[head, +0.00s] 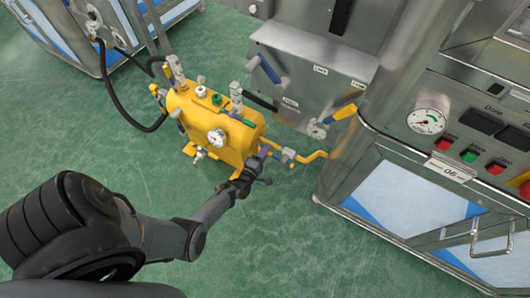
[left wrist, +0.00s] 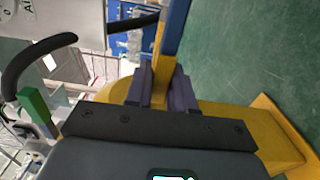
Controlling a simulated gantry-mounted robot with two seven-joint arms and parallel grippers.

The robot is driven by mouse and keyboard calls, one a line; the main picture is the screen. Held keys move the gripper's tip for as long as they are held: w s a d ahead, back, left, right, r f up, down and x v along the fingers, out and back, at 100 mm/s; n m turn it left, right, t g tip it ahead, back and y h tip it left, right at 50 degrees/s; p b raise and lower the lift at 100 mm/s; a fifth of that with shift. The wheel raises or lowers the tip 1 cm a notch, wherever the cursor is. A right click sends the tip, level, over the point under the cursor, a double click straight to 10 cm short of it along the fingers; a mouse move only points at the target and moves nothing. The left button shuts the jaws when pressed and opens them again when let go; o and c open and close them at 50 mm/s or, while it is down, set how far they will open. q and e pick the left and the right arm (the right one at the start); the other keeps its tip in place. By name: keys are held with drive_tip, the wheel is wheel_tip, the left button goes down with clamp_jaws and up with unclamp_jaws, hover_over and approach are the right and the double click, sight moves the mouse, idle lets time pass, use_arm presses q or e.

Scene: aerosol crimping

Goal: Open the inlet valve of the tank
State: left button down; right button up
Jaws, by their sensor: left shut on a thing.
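The yellow tank (head: 208,128) stands on the green floor in the head view, with gauges and several fittings on top. My left gripper (head: 258,168) is at the tank's lower right side, by a blue-and-yellow valve and pipe (head: 288,155). In the left wrist view the two purple-grey fingers of the left gripper (left wrist: 160,90) are closed on a slim yellow handle (left wrist: 159,68), with a blue part (left wrist: 178,25) just beyond it. The tank's yellow body (left wrist: 225,120) lies behind the fingers. The gripper hides part of the valve in the head view. My right gripper is not in view.
A steel cabinet (head: 440,190) with a gauge and buttons stands at the right. A black hose (head: 125,110) runs left of the tank. Green floor (head: 270,230) in front is clear.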

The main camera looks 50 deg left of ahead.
use_arm(q)
drive_tip(key=shift+s+f, duration=0.1)
drive_tip(key=shift+f, duration=0.15)
drive_tip(key=c, duration=1.3)
unclamp_jaws()
drive_tip(key=shift+o, duration=1.2)
drive_tip(key=shift+w+a+r, duration=0.1)
drive_tip(key=shift+w+r, duration=0.05)
drive_tip(key=shift+w, duration=0.05)
drive_tip(key=shift+s+d, duration=0.2)
drive_tip(key=shift+s, duration=0.2)
drive_tip(key=p+v, duration=0.4)
drive_tip(key=v, duration=0.6)
drive_tip(key=shift+a, duration=0.1)
